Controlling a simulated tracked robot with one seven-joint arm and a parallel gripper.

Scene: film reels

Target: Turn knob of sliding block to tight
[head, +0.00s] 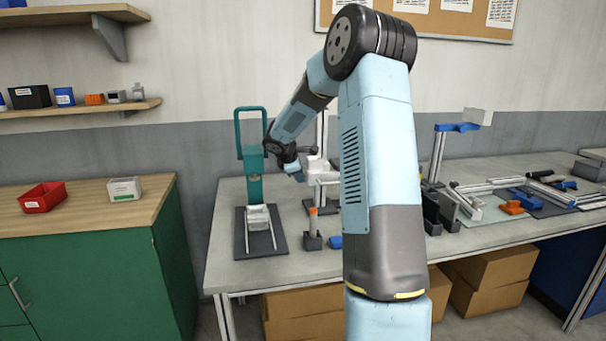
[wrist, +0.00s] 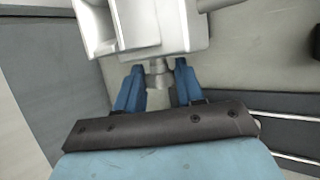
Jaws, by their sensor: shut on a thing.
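The sliding block is the pale, boxy piece (wrist: 170,28) at the top of the wrist view. A small grey knob (wrist: 158,68) sticks out of its near side. My gripper (wrist: 158,82) has its two blue fingers on either side of this knob, shut on it. In the head view the white block (head: 318,165) sits beside an upright post on the table, and my gripper (head: 298,176) reaches it from the left. The knob is too small to make out there. Its setting, tight or loose, cannot be read.
A teal press-like stand (head: 253,170) stands just left of the block on a dark mat. A grey holder with an orange-handled tool (head: 312,232) is in front. Rails, blue parts and orange parts lie at the right of the table (head: 480,235).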

